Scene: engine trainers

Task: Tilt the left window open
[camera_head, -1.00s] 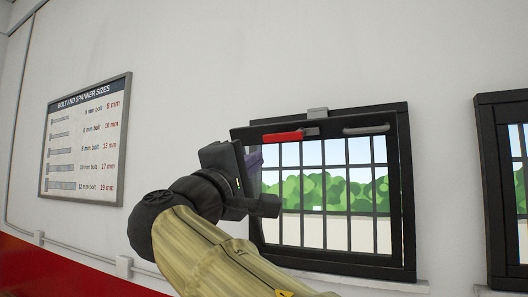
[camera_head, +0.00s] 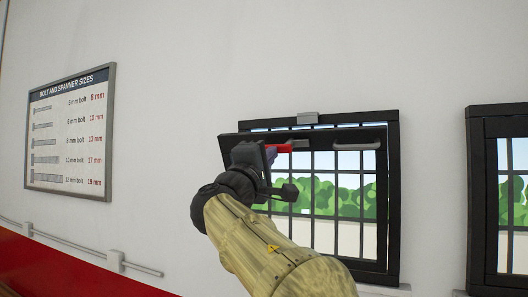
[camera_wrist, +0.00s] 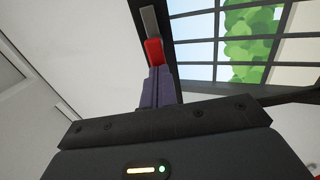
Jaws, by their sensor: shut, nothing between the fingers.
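The left window shows in the head view as a black outer frame (camera_head: 391,200) with a barred sash (camera_head: 236,143) tilted inward at its top, leaving a gap below the frame's top edge. A red-gripped handle (camera_head: 283,148) sits on the sash's top rail; its red end and grey lever also show in the wrist view (camera_wrist: 153,52). My gripper (camera_head: 270,154) is at the red end, its dark purple fingers shut with nothing between them. In the wrist view the fingertips (camera_wrist: 158,70) appear against or very close to the red grip; contact is unclear. My arm hides the sash's lower left.
A second window (camera_head: 480,200) is at the far right. A bolt-size chart (camera_head: 70,132) hangs left. The wall between is clear.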

